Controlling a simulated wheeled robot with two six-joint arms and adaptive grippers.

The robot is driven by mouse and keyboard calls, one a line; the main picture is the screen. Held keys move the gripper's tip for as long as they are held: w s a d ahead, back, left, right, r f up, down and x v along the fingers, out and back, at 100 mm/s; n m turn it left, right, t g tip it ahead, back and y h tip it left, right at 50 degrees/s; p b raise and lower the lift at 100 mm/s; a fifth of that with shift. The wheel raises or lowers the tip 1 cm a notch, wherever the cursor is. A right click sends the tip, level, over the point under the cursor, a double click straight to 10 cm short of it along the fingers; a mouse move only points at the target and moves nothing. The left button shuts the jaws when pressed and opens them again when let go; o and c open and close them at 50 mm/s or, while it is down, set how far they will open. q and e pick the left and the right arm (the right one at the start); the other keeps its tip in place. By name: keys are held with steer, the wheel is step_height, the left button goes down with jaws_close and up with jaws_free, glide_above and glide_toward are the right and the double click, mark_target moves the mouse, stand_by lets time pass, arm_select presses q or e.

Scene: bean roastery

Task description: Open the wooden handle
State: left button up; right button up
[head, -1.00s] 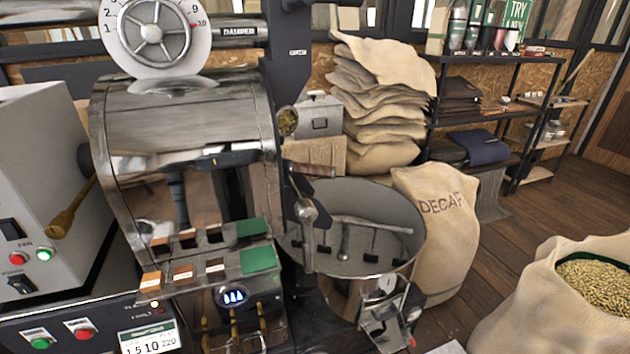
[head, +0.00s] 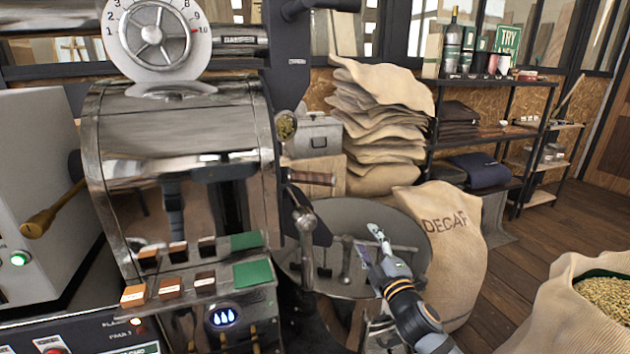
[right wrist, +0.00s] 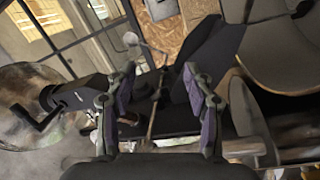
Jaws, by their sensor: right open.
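A reddish-brown wooden handle (head: 312,178) sticks out sideways from the dark front plate of the steel roaster (head: 180,130) in the head view. A second, yellowish wooden handle (head: 50,212) is on the white machine at the far left. My right gripper (head: 370,243) is over the round cooling tray (head: 345,215), below and to the right of the reddish handle and apart from it. In the right wrist view its two fingers (right wrist: 160,88) are spread, with nothing clearly held between them. My left gripper is not in view.
A metal lever (head: 305,225) stands in front of the reddish handle, close to the tray. A DECAF sack (head: 450,245) is right of my right arm. Stacked sacks (head: 375,120) and a shelf (head: 480,138) are behind.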

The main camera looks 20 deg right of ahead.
mark_target(315, 178)
steer(key=w+a+r+n+g+y, duration=0.1)
steer(key=a+r+n+y, duration=0.1)
steer(key=r+n+y, duration=0.2)
steer(key=w+a+r+n+g+y+p, duration=0.1)
steer(key=r+n+y, duration=0.4)
steer(key=n, duration=0.5)
steer(key=w+a+r+n+g+y+p, duration=0.1)
steer(key=a+r+n+y, duration=0.2)
steer(key=r+n+y, duration=0.2)
steer(key=shift+w+a+n+g+y, duration=0.2)
steer(key=shift+n+y, duration=0.15)
steer(key=shift+n, duration=0.4)
steer(key=shift+w+a+n+g+y, duration=0.15)
steer(key=shift+n+y, duration=0.2)
steer(key=shift+n, duration=0.4)
steer(key=p+x, duration=0.1)
steer(key=x, duration=0.5)
steer(key=shift+w+f+p, duration=0.1)
steer(key=shift+f+p, duration=0.1)
steer(key=shift+p, duration=0.15)
steer(key=shift+w+a, duration=0.35)
steer(key=shift+w, duration=0.05)
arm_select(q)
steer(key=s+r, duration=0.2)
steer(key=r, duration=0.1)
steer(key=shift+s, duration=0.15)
arm_select(e)
steer(key=shift+c, duration=0.2)
